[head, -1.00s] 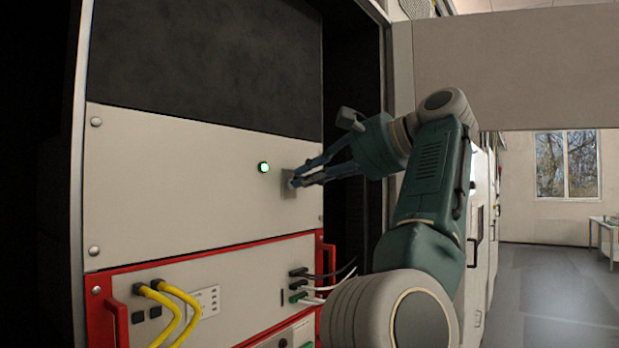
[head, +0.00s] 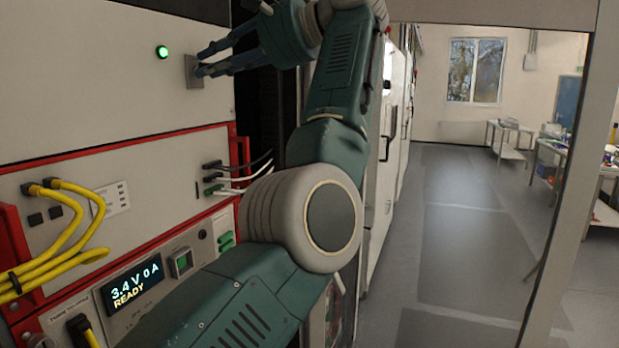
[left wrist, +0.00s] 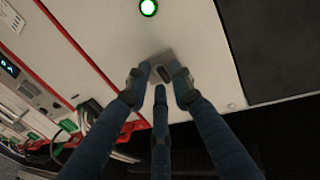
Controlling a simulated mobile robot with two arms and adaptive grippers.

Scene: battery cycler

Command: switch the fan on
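A small grey switch plate (head: 194,72) is mounted on the plain light panel (head: 90,70) at the upper left of the head view. A round green lamp (head: 162,52) left of it is lit. My left gripper (head: 202,64) is at the plate, its blue fingers spread slightly apart. In the left wrist view the plate (left wrist: 162,60) shows between and beyond the fingertips (left wrist: 163,76), with a small dark switch part (left wrist: 167,74) among them. Whether the fingers touch it cannot be told. The lamp (left wrist: 148,8) also glows there. My right gripper is not in view.
Below is a red-framed unit (head: 130,145) with yellow cables (head: 75,225) and black and white leads (head: 240,172). A display (head: 133,285) reads 3.4 V 0 A READY. Open floor (head: 440,230) and tables (head: 510,140) lie to the right.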

